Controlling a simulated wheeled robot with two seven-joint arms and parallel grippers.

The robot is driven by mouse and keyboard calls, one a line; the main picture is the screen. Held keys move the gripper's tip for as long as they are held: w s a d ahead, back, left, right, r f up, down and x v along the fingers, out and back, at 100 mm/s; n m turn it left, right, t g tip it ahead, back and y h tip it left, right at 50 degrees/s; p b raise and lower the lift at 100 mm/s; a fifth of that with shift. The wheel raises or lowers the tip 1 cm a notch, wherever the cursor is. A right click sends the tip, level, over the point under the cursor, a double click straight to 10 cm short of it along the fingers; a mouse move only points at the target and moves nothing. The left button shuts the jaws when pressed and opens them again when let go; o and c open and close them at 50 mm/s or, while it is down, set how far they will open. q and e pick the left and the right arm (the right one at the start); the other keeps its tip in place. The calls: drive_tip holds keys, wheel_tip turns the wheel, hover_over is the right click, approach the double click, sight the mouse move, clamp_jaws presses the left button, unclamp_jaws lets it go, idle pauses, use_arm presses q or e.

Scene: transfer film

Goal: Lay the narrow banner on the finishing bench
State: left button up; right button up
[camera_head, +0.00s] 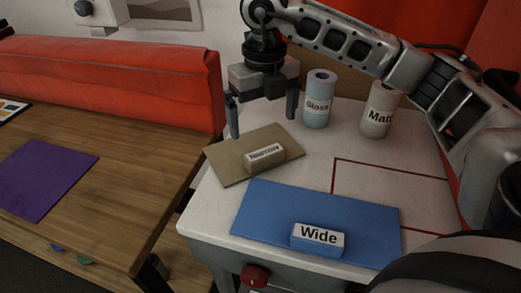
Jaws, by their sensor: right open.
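A tan sheet (224,162) lies flat on the left back part of a white-topped table (312,160). A pale block (264,155) on it carries a small label that looks like "Narrow". A larger blue sheet (270,212) lies in front, with a blue block (318,240) labelled "Wide" on it. My right gripper (263,121) points down, open and empty, its fingers apart above or behind the tan sheet's back edge. I cannot tell its exact height. My left gripper is not in view.
Rolls labelled "Gloss" (318,100) and "Matt" (379,110) stand at the table's back. A red outline (334,175) marks bare tabletop right of the tan sheet.

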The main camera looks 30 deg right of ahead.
sight(262, 150)
wheel_tip(262, 150, down, 9)
drive_tip(key=shift+a+p, duration=0.1)
drive_tip(key=shift+p, duration=0.55)
drive_tip(key=c, duration=1.2)
drive_tip(key=shift+o, duration=0.2)
drive_tip(key=shift+r, duration=0.1)
